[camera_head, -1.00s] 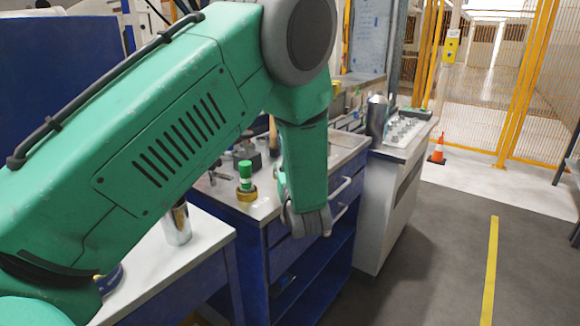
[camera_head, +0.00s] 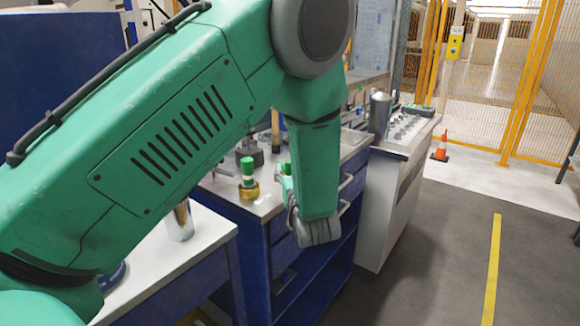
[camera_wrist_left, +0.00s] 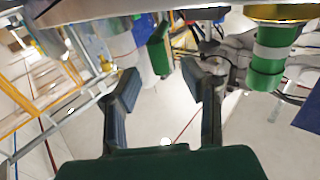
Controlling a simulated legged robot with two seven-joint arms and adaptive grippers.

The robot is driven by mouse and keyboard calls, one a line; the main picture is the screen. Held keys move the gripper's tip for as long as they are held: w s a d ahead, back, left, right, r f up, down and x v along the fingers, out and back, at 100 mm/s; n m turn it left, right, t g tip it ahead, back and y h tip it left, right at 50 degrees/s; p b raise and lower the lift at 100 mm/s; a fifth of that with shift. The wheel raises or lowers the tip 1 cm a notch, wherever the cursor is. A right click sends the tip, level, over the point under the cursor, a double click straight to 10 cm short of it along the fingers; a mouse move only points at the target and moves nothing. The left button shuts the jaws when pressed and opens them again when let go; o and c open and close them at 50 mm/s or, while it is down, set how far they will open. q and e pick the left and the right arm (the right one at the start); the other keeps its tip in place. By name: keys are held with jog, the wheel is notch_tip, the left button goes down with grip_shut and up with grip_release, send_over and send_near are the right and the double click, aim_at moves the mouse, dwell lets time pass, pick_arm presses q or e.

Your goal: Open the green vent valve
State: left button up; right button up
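The green vent valve (camera_head: 247,171) stands upright on the bench, with a green top, a white band and a brass base. It also shows upside down at the upper right of the left wrist view (camera_wrist_left: 270,58). My left gripper (camera_wrist_left: 162,88) is open, with its two fingers apart. The valve is outside the fingers, to their right in that view. In the head view my green left arm hangs just right of the valve, and its fingers are mostly hidden. A second green and white part (camera_wrist_left: 159,48) shows beyond the gap between the fingers. My right gripper is not in view.
The blue workbench (camera_head: 255,262) has drawers with handles near my wrist. A metal cup (camera_head: 180,222) stands on the nearer white table. A grey cylinder (camera_head: 379,115) and a white cabinet (camera_head: 385,195) are to the right.

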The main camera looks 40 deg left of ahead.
pick_arm(q)
jog(key=v, duration=0.9)
